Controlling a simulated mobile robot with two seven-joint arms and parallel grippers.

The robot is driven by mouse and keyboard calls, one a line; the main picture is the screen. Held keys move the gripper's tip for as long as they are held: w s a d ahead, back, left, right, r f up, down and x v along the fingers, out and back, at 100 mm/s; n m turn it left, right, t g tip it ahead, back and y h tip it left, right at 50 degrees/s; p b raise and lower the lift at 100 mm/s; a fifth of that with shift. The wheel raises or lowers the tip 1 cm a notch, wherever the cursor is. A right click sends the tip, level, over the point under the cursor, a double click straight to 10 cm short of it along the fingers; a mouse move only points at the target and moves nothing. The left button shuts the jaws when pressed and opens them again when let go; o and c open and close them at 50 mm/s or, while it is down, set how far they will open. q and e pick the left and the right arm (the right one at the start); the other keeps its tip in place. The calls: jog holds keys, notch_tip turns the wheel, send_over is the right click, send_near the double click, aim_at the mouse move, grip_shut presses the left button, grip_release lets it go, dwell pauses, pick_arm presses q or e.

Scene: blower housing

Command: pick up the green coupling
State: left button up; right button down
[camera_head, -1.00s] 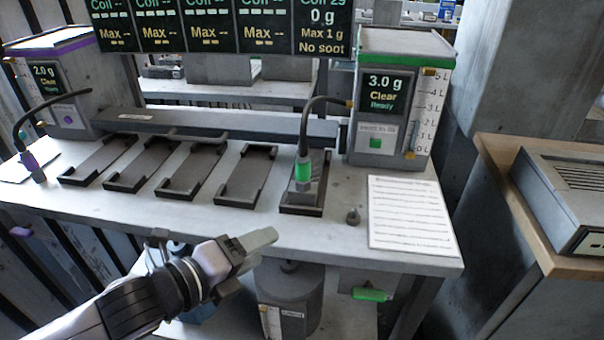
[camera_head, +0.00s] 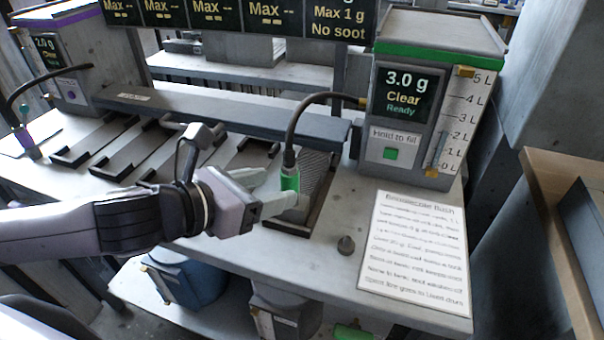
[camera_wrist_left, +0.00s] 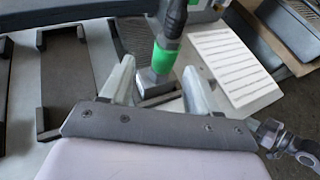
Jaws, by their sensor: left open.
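The green coupling (camera_head: 290,183) is a green sleeve at the end of a dark hose. It stands upright on a grey metal part in the rightmost dark tray on the bench. In the left wrist view the green coupling (camera_wrist_left: 163,58) shows between and just beyond the fingertips. My left gripper (camera_head: 278,188) is open, with its fingers on either side of the coupling or just short of it. In the left wrist view the two fingers of my left gripper (camera_wrist_left: 160,78) are apart with nothing clamped between them. My right gripper is not in view.
A dispenser (camera_head: 425,100) with a green band and a "3.0 g Clear Ready" screen stands behind right. Several dark trays (camera_head: 120,160) line the bench at left. A grey rail (camera_head: 220,120) runs behind.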

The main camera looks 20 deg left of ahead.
aim_at(298, 183)
pick_arm(q)
jog(key=shift+d+x, duration=0.25)
jog(key=shift+x, duration=3.15)
jog(key=shift+s, duration=0.15)
grip_shut()
